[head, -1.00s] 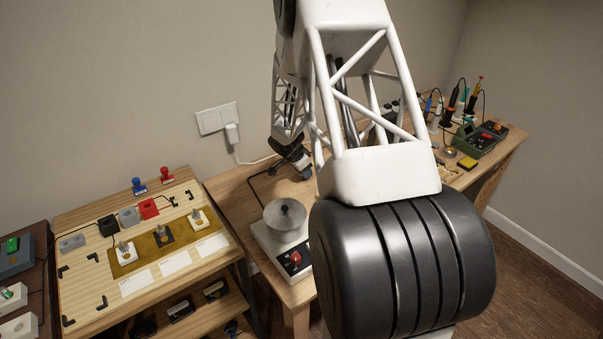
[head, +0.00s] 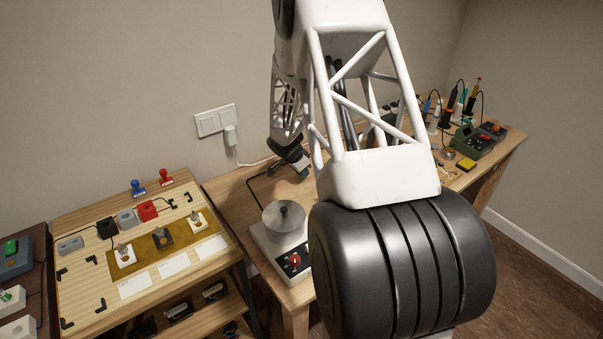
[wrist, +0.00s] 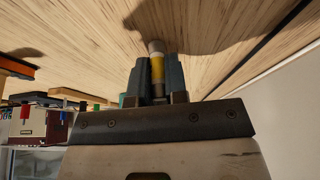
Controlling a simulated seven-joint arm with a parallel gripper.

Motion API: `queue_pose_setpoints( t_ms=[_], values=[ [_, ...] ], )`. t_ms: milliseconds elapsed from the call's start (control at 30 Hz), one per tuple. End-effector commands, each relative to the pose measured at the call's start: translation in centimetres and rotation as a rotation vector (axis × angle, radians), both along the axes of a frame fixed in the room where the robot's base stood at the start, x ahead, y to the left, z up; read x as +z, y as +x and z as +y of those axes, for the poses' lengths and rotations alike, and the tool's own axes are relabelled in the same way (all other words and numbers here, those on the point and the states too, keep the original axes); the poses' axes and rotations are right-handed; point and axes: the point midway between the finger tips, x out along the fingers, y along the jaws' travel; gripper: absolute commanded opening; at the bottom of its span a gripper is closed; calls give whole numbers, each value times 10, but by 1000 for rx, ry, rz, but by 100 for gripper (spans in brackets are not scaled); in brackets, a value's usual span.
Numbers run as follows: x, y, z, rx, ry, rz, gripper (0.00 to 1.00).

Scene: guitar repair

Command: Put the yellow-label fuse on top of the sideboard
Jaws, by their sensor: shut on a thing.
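In the wrist view, my gripper (wrist: 154,82) is shut on the yellow-label fuse (wrist: 157,67). The fuse has a pale end cap and a yellow band, and its lower part is hidden between the jaws. Its free end points toward a pale wooden surface (wrist: 85,35); I cannot tell whether it touches. A dark shadow falls on the wood beside it. I cannot tell for sure which piece of furniture is the sideboard.
A wooden bench (head: 235,190) carries a round metal pot on a white base (head: 284,222). Left of it, a shelved stand (head: 90,315) holds a board with switches. Tools and a green device (head: 475,141) crowd the bench's far right. A red-and-white box (wrist: 38,123) shows in the wrist view.

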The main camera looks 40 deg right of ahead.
Motion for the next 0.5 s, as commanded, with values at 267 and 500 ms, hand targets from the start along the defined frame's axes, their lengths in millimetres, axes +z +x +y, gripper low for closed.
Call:
queue_pose_setpoints(
  t_ms=[267,500],
  values=[
    [26,0,0,-1,-1,-3,0],
    [62,0,0,0,-1,-2,0]
  ],
)
